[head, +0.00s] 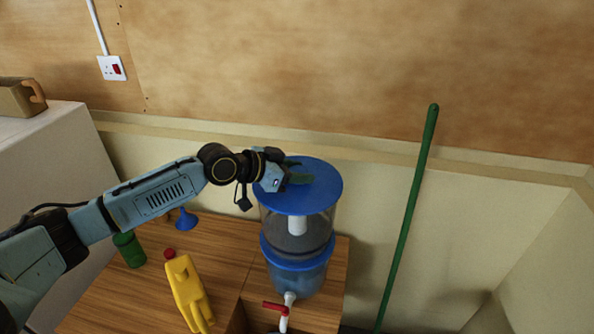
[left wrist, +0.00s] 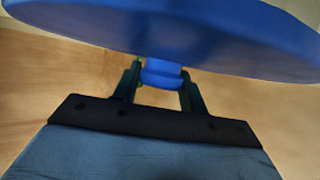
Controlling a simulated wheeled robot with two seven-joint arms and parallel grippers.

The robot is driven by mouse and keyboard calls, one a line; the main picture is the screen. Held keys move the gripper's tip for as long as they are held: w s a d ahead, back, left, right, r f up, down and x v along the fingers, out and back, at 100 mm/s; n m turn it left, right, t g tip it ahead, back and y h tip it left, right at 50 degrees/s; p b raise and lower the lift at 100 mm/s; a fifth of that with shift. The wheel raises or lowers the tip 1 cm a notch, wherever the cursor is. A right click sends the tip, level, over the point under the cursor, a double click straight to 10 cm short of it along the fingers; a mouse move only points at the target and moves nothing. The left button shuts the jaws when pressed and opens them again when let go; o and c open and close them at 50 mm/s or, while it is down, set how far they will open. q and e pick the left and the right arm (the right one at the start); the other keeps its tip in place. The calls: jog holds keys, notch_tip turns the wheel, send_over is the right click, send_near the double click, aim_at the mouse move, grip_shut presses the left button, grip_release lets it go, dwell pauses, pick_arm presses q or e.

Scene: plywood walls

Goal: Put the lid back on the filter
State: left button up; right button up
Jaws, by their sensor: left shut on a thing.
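The filter is a tall vessel with a clear upper chamber (head: 320,232) and a blue lower part (head: 300,280), standing on a wooden table. A white cylinder shows inside the clear chamber. The round blue lid (head: 325,188) is over the top of the filter, roughly level. The lid fills the top of the left wrist view (left wrist: 215,35). My left gripper (head: 297,172) is shut on the lid's blue knob (left wrist: 162,74), with one finger on each side. I cannot tell whether the lid touches the chamber's rim. My right gripper is not in view.
A yellow bottle (head: 187,290), a green container (head: 130,250), a small red cap (head: 170,253) and a blue funnel (head: 186,219) are on the table (head: 225,255). A white tap with a red lever (head: 275,308) sticks out in front. A green pole (head: 408,215) leans against the wall at right.

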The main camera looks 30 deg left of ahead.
pick_arm(q)
jog(key=shift+f, duration=0.1)
jog(key=o, duration=1.1)
jog(key=shift+s, duration=0.1)
jog(key=b+v, duration=0.2)
jog(key=v, duration=0.9)
jog(key=shift+f, duration=0.1)
jog(key=shift+v, duration=1.1)
